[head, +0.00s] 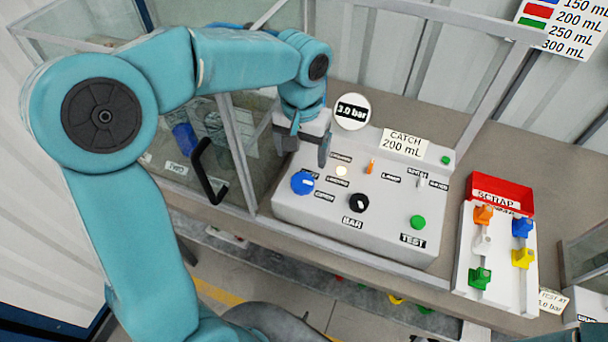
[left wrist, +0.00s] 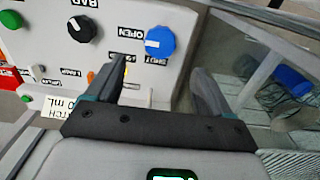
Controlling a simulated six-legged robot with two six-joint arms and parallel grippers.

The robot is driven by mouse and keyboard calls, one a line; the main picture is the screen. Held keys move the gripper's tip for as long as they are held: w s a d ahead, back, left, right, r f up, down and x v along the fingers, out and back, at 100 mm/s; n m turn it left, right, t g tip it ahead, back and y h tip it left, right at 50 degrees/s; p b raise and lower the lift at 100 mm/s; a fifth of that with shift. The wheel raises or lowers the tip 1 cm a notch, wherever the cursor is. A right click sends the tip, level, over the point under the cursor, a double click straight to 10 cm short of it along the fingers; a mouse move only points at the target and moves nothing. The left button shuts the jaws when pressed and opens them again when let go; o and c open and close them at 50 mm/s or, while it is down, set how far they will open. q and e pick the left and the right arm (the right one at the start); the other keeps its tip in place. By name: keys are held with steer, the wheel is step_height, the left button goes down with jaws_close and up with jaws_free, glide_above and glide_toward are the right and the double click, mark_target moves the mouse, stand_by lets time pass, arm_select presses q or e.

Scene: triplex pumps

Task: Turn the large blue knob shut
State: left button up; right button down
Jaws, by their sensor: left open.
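The large blue knob (head: 303,183) sits at the left end of the sloped grey control panel (head: 385,222). It has a pale pointer mark, and labels surround it. In the left wrist view the blue knob (left wrist: 160,42) lies just beyond the fingertips, with OPEN and SHUT labels beside it. My left gripper (head: 305,150) is open and empty, above the panel and behind the knob in the head view. In the left wrist view its two fingers (left wrist: 160,85) stand apart, with the knob ahead of the gap and not touched. My right gripper is not in view.
A black BAR knob (head: 358,203), a green TEST button (head: 418,222) and small switches share the panel. A round 3.0 bar gauge (head: 352,111) stands behind. A glass case with a black handle (head: 208,172) is at left. A red SCRAP bin (head: 499,192) is at right.

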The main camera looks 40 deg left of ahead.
mark_target(302, 182)
arm_select(q)
step_height(302, 182, down, 9)
steer(key=shift+r, duration=0.1)
steer(key=shift+s+a+f+p, duration=0.15)
steer(key=shift+f+p, duration=0.15)
steer(key=shift+f, duration=0.35)
steer(key=shift+w, duration=0.2)
steer(key=c, duration=1)
